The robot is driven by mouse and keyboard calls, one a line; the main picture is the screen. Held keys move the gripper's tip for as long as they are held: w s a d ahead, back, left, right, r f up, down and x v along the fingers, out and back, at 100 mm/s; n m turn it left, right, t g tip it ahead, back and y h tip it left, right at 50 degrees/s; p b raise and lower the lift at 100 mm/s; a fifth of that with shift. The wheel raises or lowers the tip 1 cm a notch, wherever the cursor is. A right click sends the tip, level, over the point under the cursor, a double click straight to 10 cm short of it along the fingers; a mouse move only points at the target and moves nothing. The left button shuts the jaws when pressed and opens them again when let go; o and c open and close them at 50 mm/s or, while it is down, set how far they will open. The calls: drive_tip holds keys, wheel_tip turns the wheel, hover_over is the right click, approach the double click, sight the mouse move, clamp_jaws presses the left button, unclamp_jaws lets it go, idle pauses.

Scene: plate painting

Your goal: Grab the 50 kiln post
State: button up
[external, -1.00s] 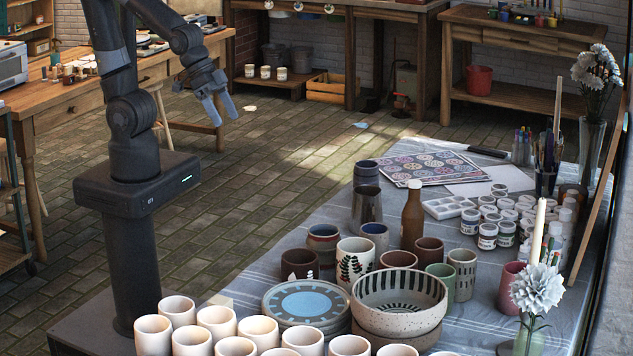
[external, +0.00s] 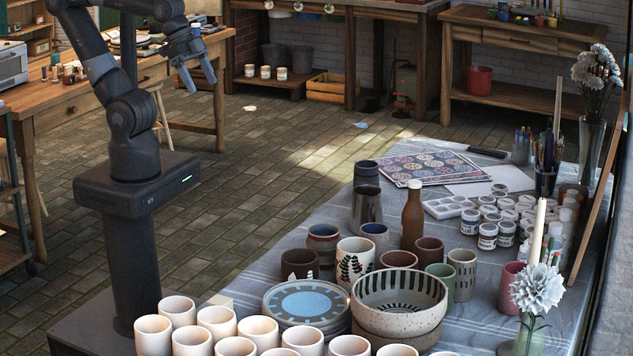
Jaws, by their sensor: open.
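My gripper (external: 201,86) is open and empty, fingers pointing down, in the air at the upper left. It shows in front of the wooden workbench at the left and the floor behind. I cannot make out a thing marked as the 50 kiln post. Several small items (external: 68,72) lie on the left wooden workbench (external: 62,104), too small to identify. Several pale, hollow, cup-like cylinders (external: 153,337) stand in the foreground, well below and apart from my gripper; no marks are readable on them.
The cloth-covered table (external: 255,275) at the right is crowded with painted cups, a striped bowl (external: 398,296), a brown bottle (external: 412,220), paint jars and vases. A wooden crate (external: 328,90) stands at the back.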

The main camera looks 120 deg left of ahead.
drive_tip(key=shift+c, duration=1.3)
drive_tip(key=shift+w, duration=0.1)
